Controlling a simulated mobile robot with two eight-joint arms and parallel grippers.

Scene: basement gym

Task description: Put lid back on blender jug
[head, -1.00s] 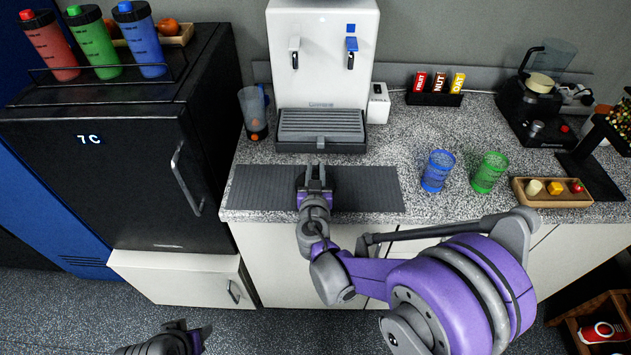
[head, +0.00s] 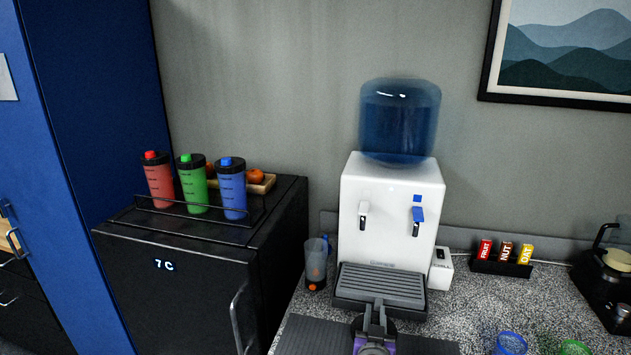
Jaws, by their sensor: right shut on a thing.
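A small blender with a clear jug (head: 316,256) stands on the counter left of the water dispenser. It has a dark base with an orange mark, and no lid shows on its top. My right gripper (head: 376,314) is at the bottom of the head view, over the dark mat in front of the dispenser. It is shut on a dark round thing (head: 358,325), which looks like the lid; the fingers cover part of it. The gripper is to the right of the jug and nearer to me, apart from it. My left gripper is out of view.
The white water dispenser (head: 389,214) with its drip tray stands just right of the jug. A black fridge (head: 185,286) with bottles on top is at the left. A bar rack (head: 502,267) and cups (head: 510,343) are at the right. The dark mat (head: 305,335) looks otherwise clear.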

